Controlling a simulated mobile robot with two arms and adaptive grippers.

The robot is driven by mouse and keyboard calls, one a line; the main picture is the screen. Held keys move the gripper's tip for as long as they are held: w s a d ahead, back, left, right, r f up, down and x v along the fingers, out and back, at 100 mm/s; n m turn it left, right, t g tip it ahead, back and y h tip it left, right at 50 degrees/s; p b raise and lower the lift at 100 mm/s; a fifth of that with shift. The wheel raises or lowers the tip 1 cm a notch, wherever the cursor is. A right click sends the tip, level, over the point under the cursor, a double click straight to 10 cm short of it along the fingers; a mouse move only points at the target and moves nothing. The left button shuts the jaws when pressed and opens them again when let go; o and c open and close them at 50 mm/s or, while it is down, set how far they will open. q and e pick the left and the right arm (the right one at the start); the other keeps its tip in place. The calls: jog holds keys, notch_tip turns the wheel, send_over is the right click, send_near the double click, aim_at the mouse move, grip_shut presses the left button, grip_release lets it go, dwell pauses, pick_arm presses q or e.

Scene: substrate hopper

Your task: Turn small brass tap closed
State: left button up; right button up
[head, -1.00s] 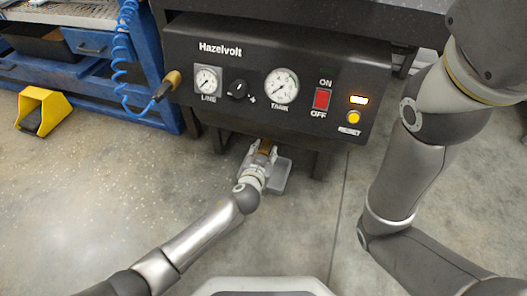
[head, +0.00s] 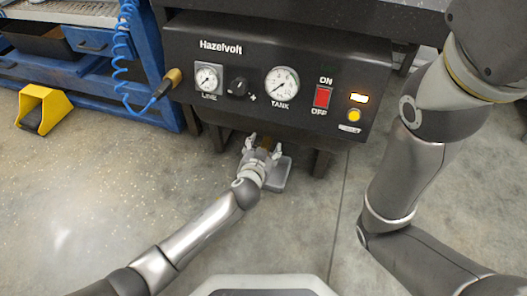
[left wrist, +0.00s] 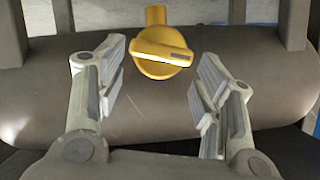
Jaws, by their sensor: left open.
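The small brass tap (left wrist: 161,52) shows in the left wrist view, on the side of a grey-brown tank (left wrist: 150,115). Its lever lies nearly crosswise in that picture, its right end slightly lower. My left gripper (left wrist: 162,92) is open, with one finger on each side of the tap and a visible gap to it. In the head view my left gripper (head: 263,147) reaches under the black Hazelvolt panel (head: 215,105), and the tap is a small brownish patch between its fingers. My right arm shows at the right, but its gripper is out of view.
The panel carries two gauges, a black knob (head: 238,87), a red switch (head: 322,97) and a yellow button (head: 354,115), above my left gripper. A blue coiled hose (head: 122,60) hangs at the left. A yellow pedal (head: 43,108) stands on the floor. Dark legs flank the tank.

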pick_arm(q)
notch_tip(320, 180, up, 8)
dwell(0.5)
jog(key=shift+s, duration=0.15)
